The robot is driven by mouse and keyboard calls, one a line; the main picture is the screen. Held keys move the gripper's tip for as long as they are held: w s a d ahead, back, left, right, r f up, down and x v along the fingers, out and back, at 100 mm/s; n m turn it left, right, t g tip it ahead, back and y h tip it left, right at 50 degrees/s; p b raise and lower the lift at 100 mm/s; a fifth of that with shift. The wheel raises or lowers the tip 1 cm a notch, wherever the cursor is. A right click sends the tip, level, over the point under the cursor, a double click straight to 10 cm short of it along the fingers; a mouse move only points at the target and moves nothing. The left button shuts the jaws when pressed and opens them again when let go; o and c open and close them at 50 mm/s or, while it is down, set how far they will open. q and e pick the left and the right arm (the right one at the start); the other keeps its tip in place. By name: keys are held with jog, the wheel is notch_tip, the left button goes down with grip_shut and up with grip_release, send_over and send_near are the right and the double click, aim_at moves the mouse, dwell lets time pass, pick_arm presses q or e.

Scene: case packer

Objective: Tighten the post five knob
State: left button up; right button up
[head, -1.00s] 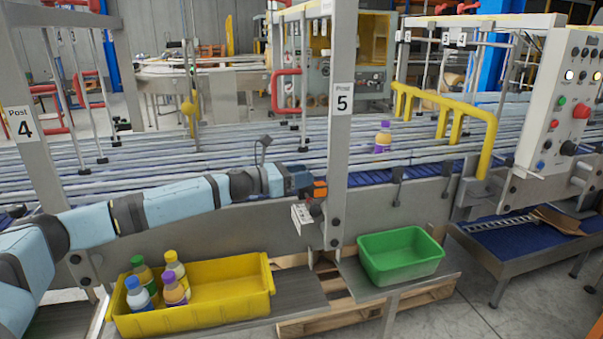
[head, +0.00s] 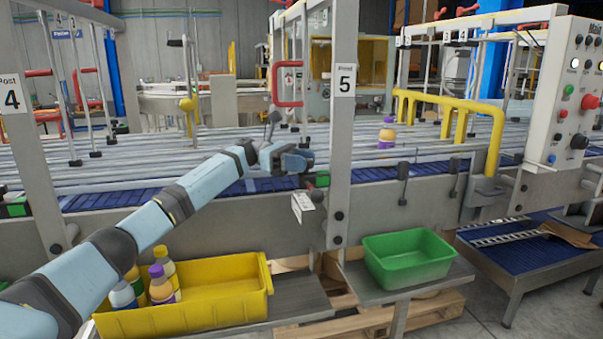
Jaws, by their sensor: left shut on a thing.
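Post five (head: 341,130) is a grey upright with a "5" label, right of centre. My left gripper (head: 305,161) is shut at the left side of this post, above the conveyor's near edge. It appears shut on the post five knob, which its fingers and wrist hide. A small block with a green face (head: 322,179) sits just below and right of the gripper, against the post. A white tag (head: 302,206) hangs below. My right gripper is not in view.
A yellow bin (head: 225,306) with several bottles and an empty green bin (head: 408,262) stand below the conveyor. A purple-capped bottle (head: 386,134) stands on the conveyor. A yellow guard rail (head: 497,135) and control panel (head: 572,95) are at right.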

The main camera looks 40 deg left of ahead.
pick_arm(q)
jog(key=shift+m+g, duration=0.3)
jog(key=shift+g, duration=0.2)
jog(key=shift+r+b, duration=0.1)
jog(key=shift+b, duration=0.25)
jog(key=o, duration=0.9)
jog(key=shift+o, duration=0.2)
notch_tip(320, 180, up, 20)
jog(key=shift+b, duration=0.3)
